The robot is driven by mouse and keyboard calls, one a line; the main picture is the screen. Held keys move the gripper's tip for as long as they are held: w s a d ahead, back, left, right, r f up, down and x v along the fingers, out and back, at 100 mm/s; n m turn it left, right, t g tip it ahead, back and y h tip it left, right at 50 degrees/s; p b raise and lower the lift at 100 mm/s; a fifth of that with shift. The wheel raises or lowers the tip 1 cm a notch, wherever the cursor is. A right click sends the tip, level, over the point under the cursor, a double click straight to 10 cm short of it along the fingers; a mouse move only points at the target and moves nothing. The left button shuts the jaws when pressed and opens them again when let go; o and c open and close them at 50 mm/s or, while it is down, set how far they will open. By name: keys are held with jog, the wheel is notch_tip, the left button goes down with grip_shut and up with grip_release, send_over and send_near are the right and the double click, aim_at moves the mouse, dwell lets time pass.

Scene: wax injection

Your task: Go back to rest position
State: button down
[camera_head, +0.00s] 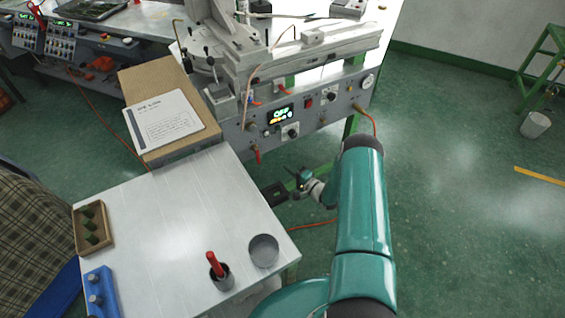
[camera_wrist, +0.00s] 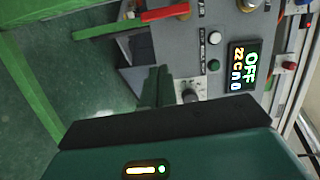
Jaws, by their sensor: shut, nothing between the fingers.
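My gripper (camera_head: 299,177) is at the end of my teal arm, beside the right edge of the white table and below the front panel of the machine. In the wrist view my gripper (camera_wrist: 157,84) shows its two dark green fingers close together, with nothing between them. The machine's control panel (camera_head: 315,115) has a lit display reading OFF. In the wrist view the same display (camera_wrist: 243,67) is at the right, beyond the fingers, with buttons and knobs near it. Whether the fingers touch the panel cannot be told.
The white table (camera_head: 180,215) holds a cardboard box (camera_head: 190,143) with a paper, a wooden tray (camera_head: 105,240), a blue holder (camera_head: 112,290), a dark cup (camera_head: 225,281) with a red-handled tool, and a grey round container (camera_head: 264,262). Green floor (camera_head: 450,200) lies open at right.

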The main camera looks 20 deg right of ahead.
jog(key=w+d+r+n+g+h, duration=0.15)
jog(key=w+r, duration=0.25)
jog(key=r, duration=0.5)
jog(key=w+d+r+n+g+h, duration=0.1)
jog(key=w+r+n+h, duration=0.2)
jog(key=r, duration=0.6)
jog(key=s+a+r+n+g+h, duration=0.1)
jog(key=s+r+h, duration=0.1)
jog(key=r, duration=0.7)
jog(key=s+a+r+n+g+h, duration=0.1)
jog(key=s+a+r+h, duration=0.15)
jog(key=r, duration=0.65)
jog(key=s+a+r+n+g, duration=0.1)
jog(key=s+a+r, duration=0.2)
jog(key=s+r, duration=0.4)
jog(key=s+a+r+n+g, duration=0.1)
jog(key=s+a+r+g, duration=0.1)
jog(key=s+r, duration=0.5)
jog(key=s+a+n+g+y, duration=0.1)
jog(key=s+a, duration=0.3)
jog(key=s, duration=0.8)
jog(key=s+a+n+g, duration=0.2)
jog(key=s+a+n, duration=0.1)
jog(key=s, duration=0.9)
jog(key=shift+s+a+f+y, duration=0.15)
jog(key=shift+a+f+y, duration=0.25)
jog(key=shift+a, duration=0.35)
jog(key=shift+s, duration=0.1)
